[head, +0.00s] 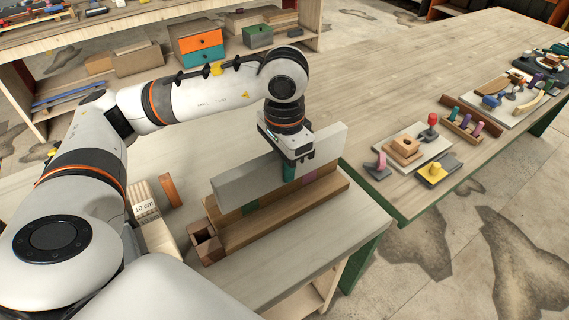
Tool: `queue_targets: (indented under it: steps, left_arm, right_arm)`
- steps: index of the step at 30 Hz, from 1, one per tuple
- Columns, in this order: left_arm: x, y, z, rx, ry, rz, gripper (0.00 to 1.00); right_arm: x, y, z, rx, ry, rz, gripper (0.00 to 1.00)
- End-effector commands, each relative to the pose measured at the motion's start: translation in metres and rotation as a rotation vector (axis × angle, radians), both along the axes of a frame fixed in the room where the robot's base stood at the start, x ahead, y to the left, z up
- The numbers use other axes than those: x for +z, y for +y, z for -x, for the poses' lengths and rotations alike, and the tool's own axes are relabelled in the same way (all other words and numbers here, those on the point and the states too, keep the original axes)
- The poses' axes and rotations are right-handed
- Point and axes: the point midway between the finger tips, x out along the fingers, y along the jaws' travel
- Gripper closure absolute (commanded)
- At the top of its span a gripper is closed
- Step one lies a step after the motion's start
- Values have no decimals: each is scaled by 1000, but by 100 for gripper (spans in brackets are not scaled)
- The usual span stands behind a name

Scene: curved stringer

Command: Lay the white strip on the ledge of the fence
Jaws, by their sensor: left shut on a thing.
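The white strip (244,184) is a long pale board, standing on its long edge and running from lower left to upper right in the head view. My left gripper (289,170) comes down from above and is shut on it near its middle, with a teal patch showing at the fingers. The brown wooden fence (270,219) stands on the near table, about parallel to the strip, with green and purple marks along it. The strip overlaps the fence's upper part in the picture; whether its lower edge touches the ledge I cannot tell. My right gripper is out of view.
A small open wooden box (206,246) sits at the fence's left end. A block marked 10 cm (146,205) and a brown piece (170,190) lie further left. Trays of toy parts (415,148) stand on the long table at right. The near table's front edge is bare.

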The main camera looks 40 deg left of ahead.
Motion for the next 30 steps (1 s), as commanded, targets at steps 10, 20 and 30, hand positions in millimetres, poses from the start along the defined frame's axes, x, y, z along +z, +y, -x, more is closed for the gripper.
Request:
queue_targets:
  steps: [10, 20, 30]
  left_arm:
    - [-5, 0, 0, 0, -1, 0, 100]
    - [-5, 0, 0, 0, 0, 0, 56]
    - [12, 0, 0, 0, 1, 0, 56]
  right_arm:
    - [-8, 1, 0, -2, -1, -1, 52]
    - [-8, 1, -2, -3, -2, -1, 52]
    - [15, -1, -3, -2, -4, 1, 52]
